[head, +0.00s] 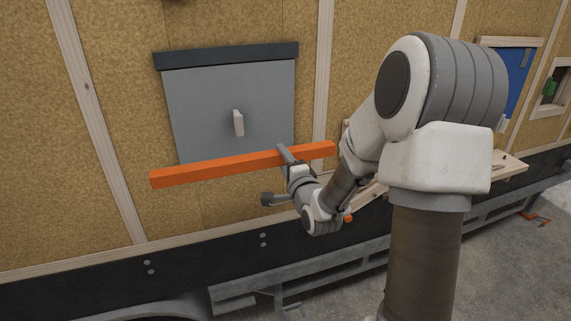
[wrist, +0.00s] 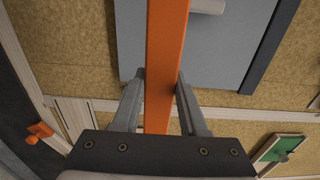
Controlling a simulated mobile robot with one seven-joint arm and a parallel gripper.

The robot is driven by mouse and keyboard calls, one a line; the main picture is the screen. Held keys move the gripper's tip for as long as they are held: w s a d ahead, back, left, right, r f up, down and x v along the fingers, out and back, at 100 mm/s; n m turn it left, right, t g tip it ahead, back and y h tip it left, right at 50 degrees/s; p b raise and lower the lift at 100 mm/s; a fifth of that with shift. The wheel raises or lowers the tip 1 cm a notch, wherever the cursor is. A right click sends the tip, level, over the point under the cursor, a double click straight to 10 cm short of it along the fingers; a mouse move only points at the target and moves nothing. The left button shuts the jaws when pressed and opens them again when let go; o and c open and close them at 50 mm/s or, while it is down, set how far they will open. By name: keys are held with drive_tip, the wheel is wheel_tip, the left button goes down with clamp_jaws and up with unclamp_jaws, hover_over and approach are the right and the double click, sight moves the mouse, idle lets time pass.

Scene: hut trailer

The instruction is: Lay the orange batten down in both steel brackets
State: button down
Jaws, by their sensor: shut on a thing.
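The orange batten (head: 215,170) is a long square bar, held in the air in front of the wall and tilted slightly, its right end higher in the head view. My gripper (head: 285,156) is shut on it, right of its middle. In the wrist view the batten (wrist: 165,50) runs between the two fingers of my gripper (wrist: 160,80). The batten crosses the lower part of a grey hatch panel (head: 205,105) with a pale handle (head: 238,123). I cannot make out either steel bracket for certain; my arm hides part of the wall at right.
A dark bar (head: 228,55) runs along the hatch's top. Pale studs (head: 90,90) divide the wall. A wooden shelf (head: 505,168) juts out at right, behind my arm. A grey steel chassis (head: 235,298) lies below. A small orange piece (wrist: 40,130) shows at left in the wrist view.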

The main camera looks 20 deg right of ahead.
sight(267, 148)
drive_tip(key=shift+w+f+b, duration=0.15)
drive_tip(key=shift+w+b, duration=1.35)
drive_tip(key=shift+w, duration=4.15)
drive_tip(key=shift+b, duration=0.65)
drive_tip(key=shift+f, duration=0.15)
drive_tip(key=shift+f+b, duration=0.35)
drive_tip(key=shift+b, duration=0.15)
drive_tip(key=shift+f+b, duration=1.55)
drive_tip(key=shift+b, duration=0.1)
unclamp_jaws()
